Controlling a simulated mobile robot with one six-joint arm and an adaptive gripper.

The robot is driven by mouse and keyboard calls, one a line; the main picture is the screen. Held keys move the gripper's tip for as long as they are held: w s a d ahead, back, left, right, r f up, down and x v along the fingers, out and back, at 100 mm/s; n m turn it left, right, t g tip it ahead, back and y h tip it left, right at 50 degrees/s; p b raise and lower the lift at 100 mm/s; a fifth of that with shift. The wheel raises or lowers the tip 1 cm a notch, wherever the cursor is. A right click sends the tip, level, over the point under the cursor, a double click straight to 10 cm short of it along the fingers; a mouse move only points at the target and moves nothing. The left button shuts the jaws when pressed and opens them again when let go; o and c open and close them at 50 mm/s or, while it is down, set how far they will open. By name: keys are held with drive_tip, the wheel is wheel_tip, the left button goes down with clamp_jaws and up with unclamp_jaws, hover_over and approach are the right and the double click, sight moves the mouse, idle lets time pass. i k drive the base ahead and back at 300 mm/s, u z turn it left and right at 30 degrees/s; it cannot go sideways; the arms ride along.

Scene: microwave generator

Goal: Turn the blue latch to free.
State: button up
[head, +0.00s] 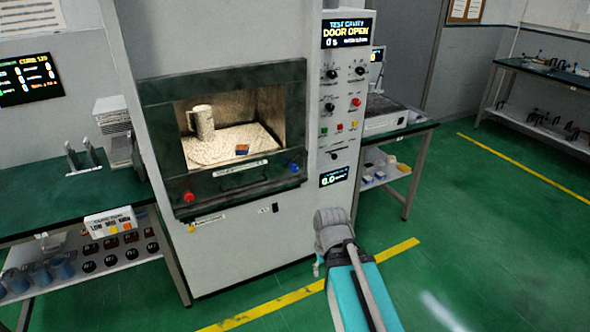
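The blue latch (294,168) is a small round blue knob on the dark lower frame at the right of the cavity opening. I cannot tell its turn position at this size. A matching red knob (189,197) sits at the left end of the same frame. I cannot make out my gripper's fingers; nothing visible touches the latch.
A pale mug (203,122) and a small blue and orange block (242,150) are inside the cavity. A control panel (343,100) with knobs and buttons is right of it. Benches stand left (62,210) and right (423,127). Green floor (480,230) is clear at right.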

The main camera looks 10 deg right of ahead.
sight(293, 165)
drive_tip(key=u, duration=0.05)
drive_tip(key=i, duration=1)
drive_tip(key=z, duration=0.05)
